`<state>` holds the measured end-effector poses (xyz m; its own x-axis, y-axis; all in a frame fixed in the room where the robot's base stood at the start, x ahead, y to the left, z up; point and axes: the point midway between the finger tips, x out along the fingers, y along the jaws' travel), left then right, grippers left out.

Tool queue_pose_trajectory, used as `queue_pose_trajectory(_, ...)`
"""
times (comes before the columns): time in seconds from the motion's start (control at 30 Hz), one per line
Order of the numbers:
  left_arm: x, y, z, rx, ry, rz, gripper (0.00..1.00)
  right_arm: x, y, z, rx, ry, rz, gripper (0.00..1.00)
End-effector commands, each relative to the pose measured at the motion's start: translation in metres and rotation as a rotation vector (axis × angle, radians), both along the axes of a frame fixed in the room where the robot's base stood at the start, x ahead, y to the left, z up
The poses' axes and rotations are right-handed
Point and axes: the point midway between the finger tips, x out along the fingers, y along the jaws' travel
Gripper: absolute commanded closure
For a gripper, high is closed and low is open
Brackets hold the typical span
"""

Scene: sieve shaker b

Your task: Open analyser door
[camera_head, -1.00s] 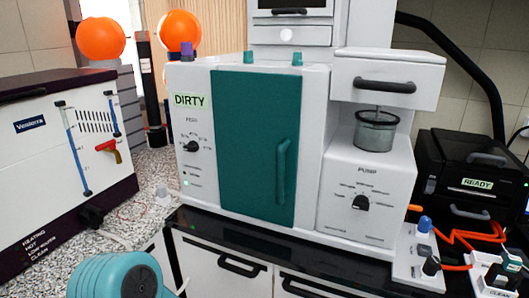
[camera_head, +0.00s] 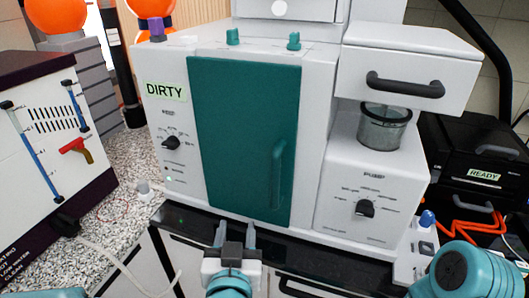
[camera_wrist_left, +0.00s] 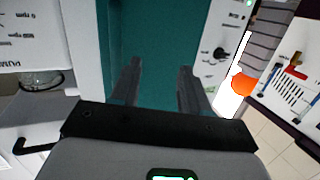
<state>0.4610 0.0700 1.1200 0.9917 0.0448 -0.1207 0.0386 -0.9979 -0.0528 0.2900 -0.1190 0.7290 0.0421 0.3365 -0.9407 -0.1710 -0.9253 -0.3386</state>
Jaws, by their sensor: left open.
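The teal analyser door (camera_head: 240,130) is closed on the front of the white analyser (camera_head: 314,150) in the head view. Its upright teal handle (camera_head: 278,172) is on the door's right side. My left gripper (camera_head: 236,232) is open and empty, low in front of the door's bottom edge, below and left of the handle. In the left wrist view its two dark fingers (camera_wrist_left: 160,82) are apart, with the teal door (camera_wrist_left: 155,35) beyond them. The handle is not clear there. My right gripper is out of view.
A pump unit with a dial (camera_head: 366,208) and a glass cup (camera_head: 383,127) adjoins the door's right. A black READY device (camera_head: 472,150) and orange cable (camera_head: 480,228) are at right.

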Motion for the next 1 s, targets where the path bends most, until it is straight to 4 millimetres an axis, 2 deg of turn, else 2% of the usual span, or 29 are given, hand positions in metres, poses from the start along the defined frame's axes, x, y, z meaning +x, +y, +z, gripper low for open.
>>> queue_pose_trajectory(0.03,-0.007,-0.011,0.021,-0.015,-0.030,-0.032,0.54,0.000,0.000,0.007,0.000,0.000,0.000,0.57)
queue_pose_trajectory(0.2,-0.028,-0.039,0.058,-0.048,-0.095,-0.114,0.54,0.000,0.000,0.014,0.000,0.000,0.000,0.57)
queue_pose_trajectory(0.33,-0.039,-0.053,0.071,-0.058,-0.117,-0.154,0.54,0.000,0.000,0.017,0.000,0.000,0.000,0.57)
queue_pose_trajectory(0.43,-0.037,-0.057,0.073,-0.058,-0.120,-0.163,0.54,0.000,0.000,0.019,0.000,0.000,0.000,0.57)
queue_pose_trajectory(0.57,-0.017,-0.058,0.072,-0.056,-0.117,-0.160,0.54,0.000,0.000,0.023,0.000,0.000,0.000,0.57)
queue_pose_trajectory(1.0,0.088,-0.067,0.074,-0.056,-0.117,-0.157,0.54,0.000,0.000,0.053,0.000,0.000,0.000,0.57)
